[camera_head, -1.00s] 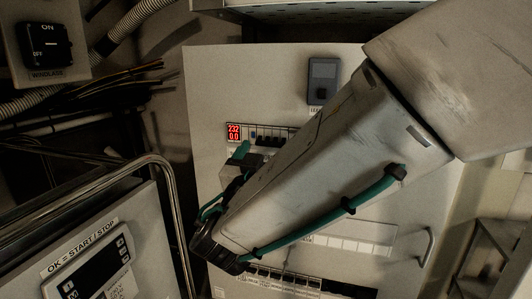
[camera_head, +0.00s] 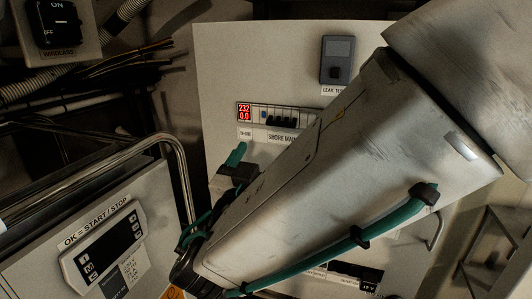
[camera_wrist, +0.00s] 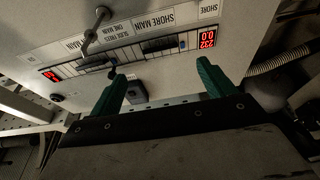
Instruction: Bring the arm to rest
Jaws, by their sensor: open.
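My arm (camera_head: 320,170) crosses the head view from the upper right to the lower left, in front of a pale switch panel (camera_head: 215,60). My gripper shows partly beyond the arm in the head view (camera_head: 236,160), with a green finger visible. In the wrist view my gripper (camera_wrist: 161,80) has two green fingers set wide apart, with nothing between them in its grasp. The panel (camera_wrist: 150,25) lies beyond the fingers, its labels upside down. I cannot tell the distance from the fingertips to it.
The panel carries a red meter (camera_head: 243,112), breakers (camera_head: 281,122) and a leak tester (camera_head: 337,60). A bent metal rail (camera_head: 178,160) and a start/stop controller (camera_head: 103,246) stand at left. A windlass switch (camera_head: 57,22) and cables (camera_head: 110,68) are at upper left.

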